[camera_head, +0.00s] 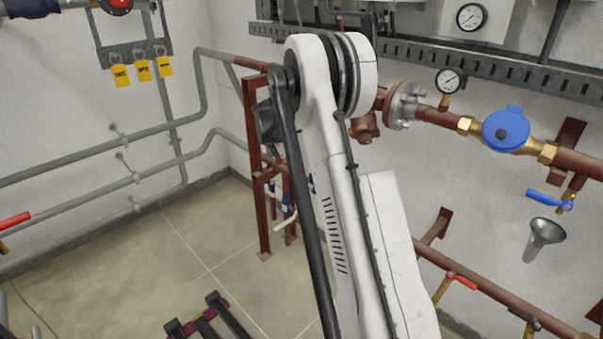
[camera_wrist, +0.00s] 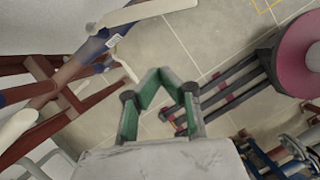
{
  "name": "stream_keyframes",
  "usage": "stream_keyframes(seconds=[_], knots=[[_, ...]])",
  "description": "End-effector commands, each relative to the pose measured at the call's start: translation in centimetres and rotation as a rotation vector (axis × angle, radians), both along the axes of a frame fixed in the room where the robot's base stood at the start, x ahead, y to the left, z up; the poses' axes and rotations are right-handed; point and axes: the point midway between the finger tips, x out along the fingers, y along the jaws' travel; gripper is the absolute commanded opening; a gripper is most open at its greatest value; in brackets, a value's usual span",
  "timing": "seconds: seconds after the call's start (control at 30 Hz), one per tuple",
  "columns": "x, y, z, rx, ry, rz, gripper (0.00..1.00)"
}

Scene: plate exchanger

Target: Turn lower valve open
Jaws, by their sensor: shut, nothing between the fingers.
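My gripper (camera_wrist: 174,82) shows in the wrist view with green-lined fingers, shut and empty, above the tiled floor. It is hidden behind my arm in the head view. In the wrist view, a white lever (camera_wrist: 18,126) is at the left edge, and a long white lever (camera_wrist: 150,11) is at the top. A small white piece (camera_wrist: 124,66) hangs by a red-brown frame with blue parts, left of my fingers and apart from them. In the head view, a white piece with blue (camera_head: 286,220) shows low on the stand. I cannot tell which is the lower valve.
A red-brown stand (camera_head: 256,160) is just left of my arm. At right are a blue round meter (camera_head: 506,129), a blue-handled valve (camera_head: 545,199), a funnel (camera_head: 542,236) and a red-handled valve (camera_head: 461,281). Grey pipes (camera_head: 95,165) run along the left wall. The floor (camera_head: 180,260) between is mostly clear.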

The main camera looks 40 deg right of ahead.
Motion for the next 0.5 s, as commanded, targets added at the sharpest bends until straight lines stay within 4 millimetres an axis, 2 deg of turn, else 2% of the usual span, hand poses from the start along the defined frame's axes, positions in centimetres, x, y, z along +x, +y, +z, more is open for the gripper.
stream_keyframes(seconds=[0.4,0.5], knots=[[-1.1,-2.7,-7.4,0.0,-0.001,-0.003,0.0],[-1.6,-4.0,-7.8,0.0,-0.001,-0.004,0.0]])
